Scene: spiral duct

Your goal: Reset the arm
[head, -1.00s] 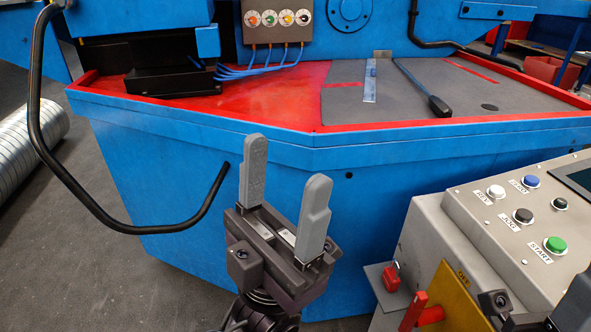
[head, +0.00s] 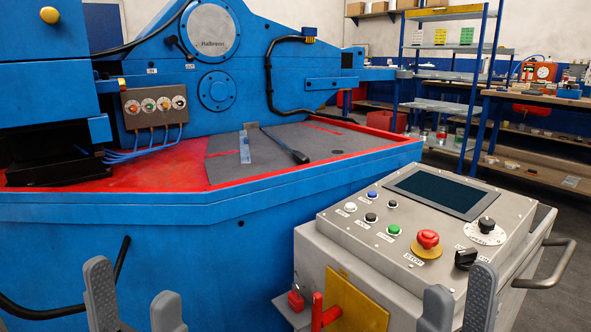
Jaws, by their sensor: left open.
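My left gripper (head: 132,282) is at the bottom left of the head view. Its two grey fingers point up, stand apart and hold nothing, in front of the blue machine (head: 200,262). My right gripper (head: 460,284) is at the bottom right, in front of the grey control console (head: 385,262). Its fingers are also apart with nothing between them. The bodies of both grippers and most of both arms are cut off by the lower picture edge.
The console carries a dark screen (head: 446,193), several buttons and a red stop button (head: 428,239). A yellow plate (head: 357,303) and red lever (head: 318,313) are at its front. A black bent bar (head: 62,308) is near my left gripper. Shelves (head: 450,62) stand behind.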

